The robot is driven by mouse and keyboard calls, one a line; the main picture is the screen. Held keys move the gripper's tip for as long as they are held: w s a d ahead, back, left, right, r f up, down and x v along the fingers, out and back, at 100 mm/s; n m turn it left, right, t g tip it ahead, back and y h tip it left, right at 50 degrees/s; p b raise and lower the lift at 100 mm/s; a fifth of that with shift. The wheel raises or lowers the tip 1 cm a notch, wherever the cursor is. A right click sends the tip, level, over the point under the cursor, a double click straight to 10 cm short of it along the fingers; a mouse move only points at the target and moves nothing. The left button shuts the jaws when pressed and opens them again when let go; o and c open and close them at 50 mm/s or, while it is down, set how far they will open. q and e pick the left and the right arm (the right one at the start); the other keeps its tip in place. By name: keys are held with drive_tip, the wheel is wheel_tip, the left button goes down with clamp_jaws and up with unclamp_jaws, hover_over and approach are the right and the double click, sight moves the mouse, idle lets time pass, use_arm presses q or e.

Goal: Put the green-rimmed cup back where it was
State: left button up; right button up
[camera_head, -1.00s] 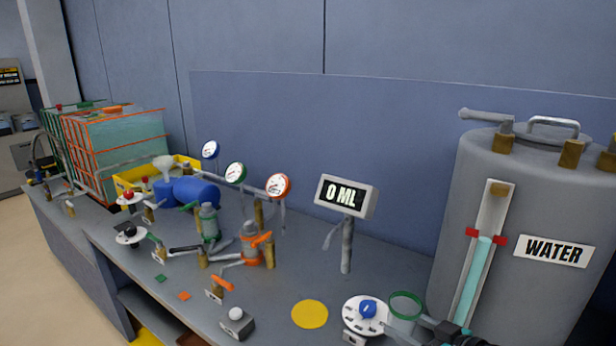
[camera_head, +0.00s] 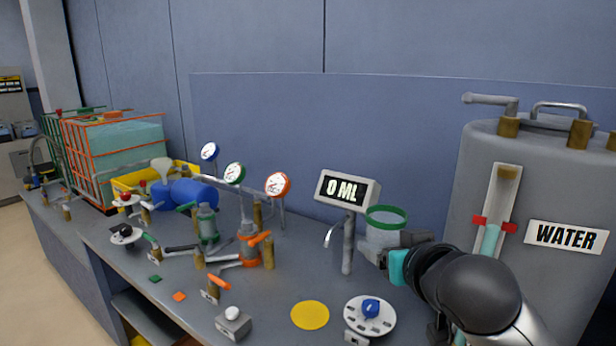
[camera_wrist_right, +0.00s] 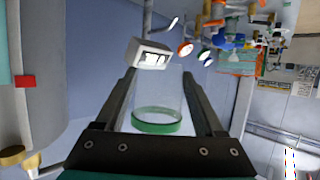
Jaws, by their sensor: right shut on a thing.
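The green-rimmed cup (camera_head: 384,230) is a clear beaker with a green ring at its top, and it looks roughly upright. My right gripper (camera_head: 392,252) is shut on it and holds it above the bench, beside the 0 ML display (camera_head: 346,190). In the right wrist view the cup (camera_wrist_right: 158,105) sits between the two dark fingers (camera_wrist_right: 165,95), its green rim toward the palm. A yellow round spot (camera_head: 310,315) lies bare on the bench, left of the white dial with a blue knob (camera_head: 368,314). My left gripper is not in view.
The grey water tank (camera_head: 470,170) with its level tube stands close on the right. Several valves, round gauges (camera_head: 278,185) and a blue cylinder (camera_head: 188,193) crowd the bench to the left. A small white-knobbed box (camera_head: 233,321) sits near the front edge.

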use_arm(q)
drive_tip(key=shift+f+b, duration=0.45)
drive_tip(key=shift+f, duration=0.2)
use_arm(e)
drive_tip(key=shift+m+h, duration=0.8)
drive_tip(key=shift+h, duration=0.1)
drive_tip(key=s+d, duration=0.1)
drive_tip(key=s+r, duration=0.1)
drive_tip(key=s+d, duration=0.1)
drive_tip(key=shift+s+d+r, duration=0.3)
drive_tip(key=shift+s+r, duration=0.1)
